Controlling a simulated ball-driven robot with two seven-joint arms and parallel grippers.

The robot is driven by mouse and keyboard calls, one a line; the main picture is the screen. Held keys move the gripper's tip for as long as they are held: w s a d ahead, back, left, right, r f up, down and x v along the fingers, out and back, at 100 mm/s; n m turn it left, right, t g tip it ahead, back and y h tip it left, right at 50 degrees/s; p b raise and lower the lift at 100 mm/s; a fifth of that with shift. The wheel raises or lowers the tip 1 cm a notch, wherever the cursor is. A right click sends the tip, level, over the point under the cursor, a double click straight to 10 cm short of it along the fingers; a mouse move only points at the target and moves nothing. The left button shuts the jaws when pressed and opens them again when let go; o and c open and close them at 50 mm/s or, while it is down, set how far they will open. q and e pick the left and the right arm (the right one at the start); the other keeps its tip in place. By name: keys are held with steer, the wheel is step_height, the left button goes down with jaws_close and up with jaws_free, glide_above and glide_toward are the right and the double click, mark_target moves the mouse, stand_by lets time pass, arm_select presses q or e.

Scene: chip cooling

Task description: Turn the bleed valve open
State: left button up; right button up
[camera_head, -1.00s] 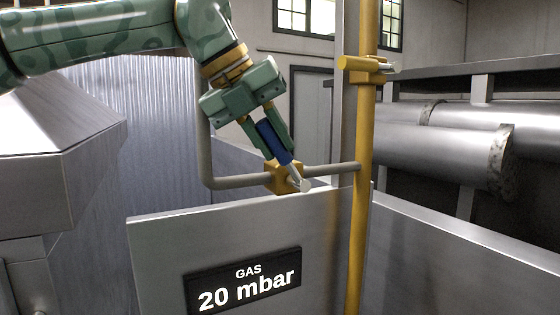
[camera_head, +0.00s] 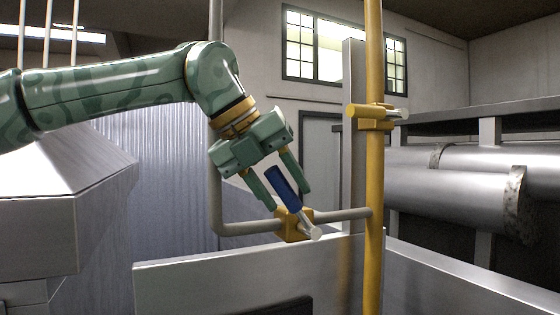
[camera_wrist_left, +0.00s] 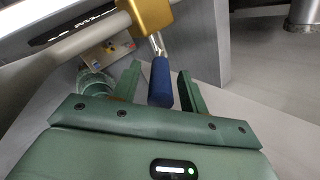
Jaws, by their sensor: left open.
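The bleed valve has a yellow body (camera_head: 294,224) on a thin grey pipe. Its lever has a blue grip (camera_head: 283,187), slanted from upper left to lower right, with a pale metal end (camera_head: 313,232) at the lower right. My left gripper (camera_head: 288,199) is open, with one finger on each side of the blue grip. In the left wrist view the blue grip (camera_wrist_left: 161,84) stands between the parted fingers (camera_wrist_left: 160,72), with gaps on both sides. The yellow body (camera_wrist_left: 147,14) is beyond it. My right gripper is not in view.
A vertical yellow pipe (camera_head: 374,190) with another yellow fitting (camera_head: 375,117) stands just right of the valve. A grey metal panel (camera_head: 210,285) is below it. Large silver pipes (camera_head: 450,185) lie at right, and a grey metal housing (camera_head: 60,220) is at left.

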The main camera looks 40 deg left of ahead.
arm_select(q)
steer(key=shift+r, duration=0.35)
step_height(320, 180, up, 3)
steer(key=shift+s+r, duration=0.1)
steer(key=shift+s, duration=0.05)
steer(key=s+d+r+p, duration=0.1)
steer(key=s+d+r, duration=0.8)
steer(key=s, duration=0.1)
steer(key=shift+s+p, duration=0.15)
steer(key=shift+p, duration=0.2)
